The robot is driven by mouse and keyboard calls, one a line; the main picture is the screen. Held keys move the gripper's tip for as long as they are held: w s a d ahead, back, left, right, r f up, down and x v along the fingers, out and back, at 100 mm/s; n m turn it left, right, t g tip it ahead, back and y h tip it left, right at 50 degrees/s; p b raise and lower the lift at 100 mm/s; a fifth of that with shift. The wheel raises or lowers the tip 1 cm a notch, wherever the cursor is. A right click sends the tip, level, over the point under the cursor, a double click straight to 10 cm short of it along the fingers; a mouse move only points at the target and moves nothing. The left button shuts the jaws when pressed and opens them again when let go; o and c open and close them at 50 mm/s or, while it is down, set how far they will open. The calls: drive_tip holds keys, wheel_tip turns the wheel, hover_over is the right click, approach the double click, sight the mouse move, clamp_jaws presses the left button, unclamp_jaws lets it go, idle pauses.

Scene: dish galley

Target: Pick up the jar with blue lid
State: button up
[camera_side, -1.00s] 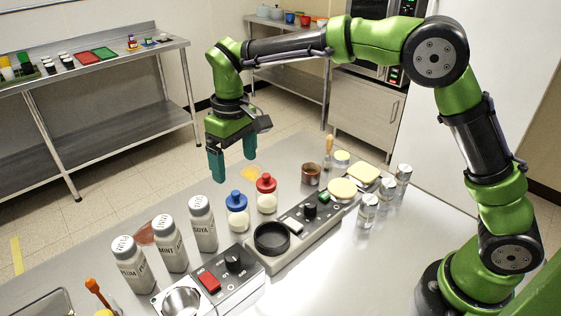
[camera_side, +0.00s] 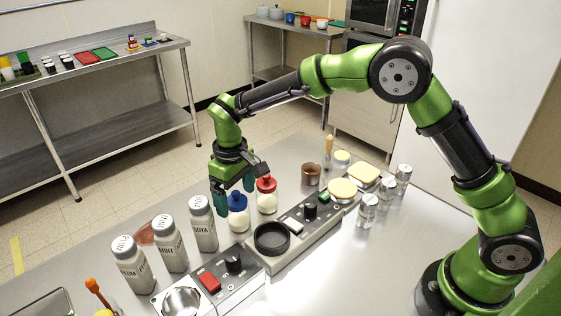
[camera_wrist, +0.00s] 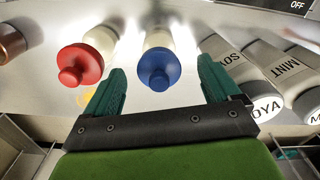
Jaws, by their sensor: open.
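The jar with blue lid (camera_side: 237,218) stands upright on the steel counter, its pale body below a blue knobbed lid. It also shows in the wrist view (camera_wrist: 158,66), between the two fingers and a little beyond their tips. My gripper (camera_side: 235,198) is open, its green fingers pointing down at the height of the blue lid. In the wrist view my gripper (camera_wrist: 158,85) has nothing between its pads that I can see it touching. In the side view the fingers partly hide the top of the lid.
A jar with red lid (camera_side: 266,196) stands close to the right. Several grey bottles, including the SOYA bottle (camera_side: 202,224), stand to the left. A black round dish (camera_side: 271,239) on a device is in front. A brown cup (camera_side: 311,174) stands farther back.

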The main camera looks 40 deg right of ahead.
drive_tip(key=f, duration=0.5)
drive_tip(key=shift+w, duration=0.2)
drive_tip(key=shift+r, duration=0.1)
drive_tip(key=c, duration=1.3)
